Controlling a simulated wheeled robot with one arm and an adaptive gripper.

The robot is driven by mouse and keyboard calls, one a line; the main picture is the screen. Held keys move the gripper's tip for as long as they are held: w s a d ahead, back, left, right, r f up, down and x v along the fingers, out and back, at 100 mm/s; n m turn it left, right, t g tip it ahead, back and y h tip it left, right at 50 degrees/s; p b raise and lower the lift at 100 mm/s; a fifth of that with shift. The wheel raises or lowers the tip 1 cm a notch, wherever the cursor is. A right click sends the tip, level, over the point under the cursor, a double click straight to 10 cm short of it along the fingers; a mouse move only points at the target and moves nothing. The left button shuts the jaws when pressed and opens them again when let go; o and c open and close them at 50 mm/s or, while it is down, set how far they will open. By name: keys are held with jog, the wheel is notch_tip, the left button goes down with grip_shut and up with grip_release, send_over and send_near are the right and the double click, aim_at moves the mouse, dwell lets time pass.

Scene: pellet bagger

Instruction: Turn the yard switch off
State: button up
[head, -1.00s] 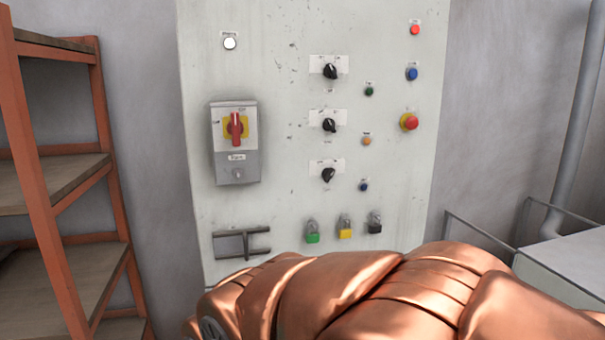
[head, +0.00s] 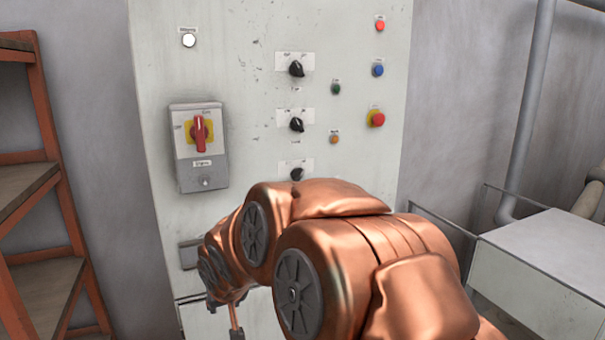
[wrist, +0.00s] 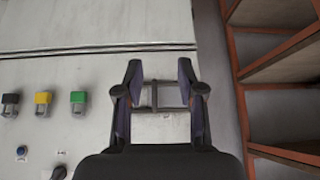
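The pale panel (head: 245,40) carries a grey box with a red rotary handle (head: 200,134) on a yellow plate, the handle upright. To its right are three black selector knobs in a column: the top knob (head: 296,69), the middle knob (head: 296,125) and the lowest knob (head: 297,173), just above my arm. The labels are too small to read, so I cannot tell which is the yard switch. My gripper (wrist: 160,76) is open and empty in the wrist view, its fingers either side of a dark bracket (wrist: 155,96) on the panel; I cannot tell the distance.
Green (wrist: 78,98), yellow (wrist: 43,98) and black (wrist: 10,99) padlocks hang low on the panel. A red mushroom button (head: 377,119) and several small buttons are at right. An orange shelf rack (head: 52,130) stands left, a pale cabinet (head: 550,245) right.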

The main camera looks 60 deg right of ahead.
jog(key=w+d+r+m+t+h, duration=0.1)
jog(key=w+d+r+t, duration=0.15)
jog(key=d, duration=0.35)
jog(key=w+d+r+m+t+h, duration=0.1)
jog(key=d+r+m, duration=0.15)
jog(key=d, duration=0.35)
jog(key=s+d+r+m+t+h+p, duration=0.1)
jog(key=s+d+r+m+t+h, duration=0.2)
jog(key=d+r, duration=0.45)
jog(key=s+d+r+t+h+p, duration=0.1)
jog(key=s+d+r+t+p, duration=0.25)
jog(key=d, duration=0.75)
jog(key=r+x, duration=0.1)
jog(key=x, duration=0.6)
jog(key=shift+d+r+g, duration=0.15)
jog(key=shift+d+g, duration=0.25)
jog(key=shift+d, duration=0.1)
grip_shut()
